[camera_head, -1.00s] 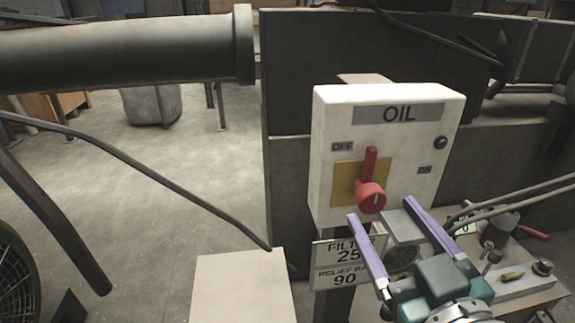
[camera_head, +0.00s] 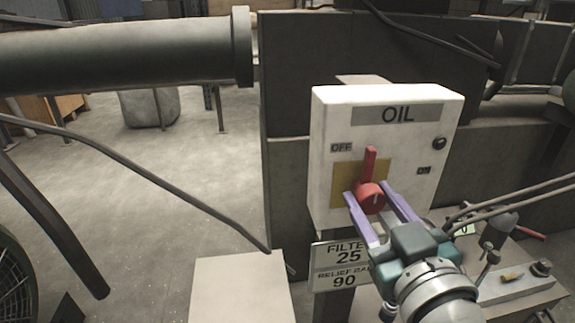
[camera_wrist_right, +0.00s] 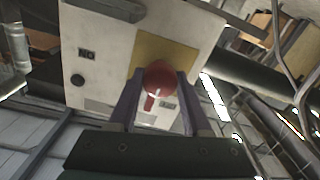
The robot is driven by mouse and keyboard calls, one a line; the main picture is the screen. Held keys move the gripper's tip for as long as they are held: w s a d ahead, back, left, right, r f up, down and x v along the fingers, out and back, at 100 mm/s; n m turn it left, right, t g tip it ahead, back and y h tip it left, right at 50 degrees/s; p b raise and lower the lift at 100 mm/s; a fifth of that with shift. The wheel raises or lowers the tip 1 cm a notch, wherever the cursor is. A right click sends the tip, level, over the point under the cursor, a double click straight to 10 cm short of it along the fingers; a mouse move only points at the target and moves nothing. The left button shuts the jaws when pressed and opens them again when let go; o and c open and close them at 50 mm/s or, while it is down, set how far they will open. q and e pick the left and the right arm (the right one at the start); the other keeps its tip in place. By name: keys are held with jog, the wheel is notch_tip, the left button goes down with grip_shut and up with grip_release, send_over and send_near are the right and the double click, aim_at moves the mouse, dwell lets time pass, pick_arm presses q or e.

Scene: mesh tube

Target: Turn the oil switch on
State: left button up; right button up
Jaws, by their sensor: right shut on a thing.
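The white switch box (camera_head: 325,170) labelled OIL stands at the right of centre in the head view. Its red rotary switch (camera_head: 370,190) sits on a yellow plate (camera_head: 345,172), its handle pointing up, nearer the OFF label (camera_head: 341,147) than the ON label (camera_head: 424,170). My right gripper (camera_head: 368,200) has its purple fingers on either side of the red knob and is shut on it. The right wrist view shows the knob (camera_wrist_right: 160,78) between the two fingers, with the box upside down. My left gripper is not in view.
A sign reading FILTER 25 and RELIEF 90 (camera_head: 340,265) hangs below the box. A large dark pipe (camera_head: 120,55) runs across the upper left. A workbench with tools (camera_head: 515,285) is at the lower right. Cables (camera_head: 510,205) run in from the right.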

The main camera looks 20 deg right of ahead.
grip_shut()
